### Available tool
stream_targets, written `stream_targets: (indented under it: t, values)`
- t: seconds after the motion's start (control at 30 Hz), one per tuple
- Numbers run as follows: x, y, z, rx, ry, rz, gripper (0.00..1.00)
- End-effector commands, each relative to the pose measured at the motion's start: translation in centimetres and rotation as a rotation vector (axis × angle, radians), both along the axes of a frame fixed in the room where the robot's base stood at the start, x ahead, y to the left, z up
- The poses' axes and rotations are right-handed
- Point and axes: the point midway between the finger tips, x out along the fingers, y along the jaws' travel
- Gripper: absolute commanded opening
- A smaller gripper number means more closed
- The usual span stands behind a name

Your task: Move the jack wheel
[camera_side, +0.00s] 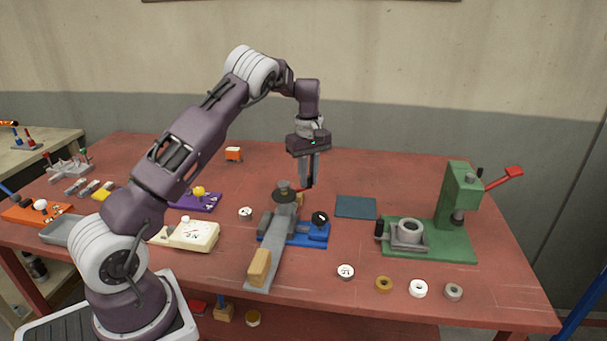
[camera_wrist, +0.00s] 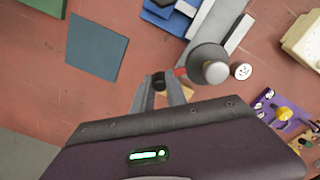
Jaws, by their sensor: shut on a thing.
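What looks like the jack wheel (camera_side: 283,186) is a dark grey disc with a paler hub, above the back end of a long grey beam (camera_side: 270,250). The wheel also shows in the wrist view (camera_wrist: 205,54). A short red arm (camera_wrist: 180,72) runs from it to a small black grip (camera_wrist: 158,80). My gripper (camera_side: 308,186) points down beside the wheel, its fingers closed about the black grip in the wrist view (camera_wrist: 158,88). The fingers hide part of the grip.
The beam stands over a blue base (camera_side: 300,236) with a black knob (camera_side: 320,218); a wooden block (camera_side: 259,266) is on its front end. A teal mat (camera_side: 355,207) and green press (camera_side: 425,240) stand right. Purple (camera_side: 196,202) and cream (camera_side: 188,235) devices stand left.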

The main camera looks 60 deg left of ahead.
Motion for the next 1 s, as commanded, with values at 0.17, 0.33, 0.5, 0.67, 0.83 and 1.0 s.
stream_targets:
  t: [0.17,0.33,0.5,0.67,0.83,1.0]
  values:
    - [-0.3,-1.5,0.0,-0.006,0.001,-0.167,0.0]
    - [-0.7,-2.6,0.0,-0.006,0.001,-0.328,0.0]
    - [-1.3,-3.5,0.0,-0.004,0.002,-0.478,0.0]
    - [-1.8,-4.3,0.0,-0.005,0.002,-0.6,0.0]
    - [-2.4,-4.8,0.0,-0.005,0.003,-0.702,0.0]
    - [-2.8,-5.1,0.0,-0.005,0.004,-0.77,0.0]
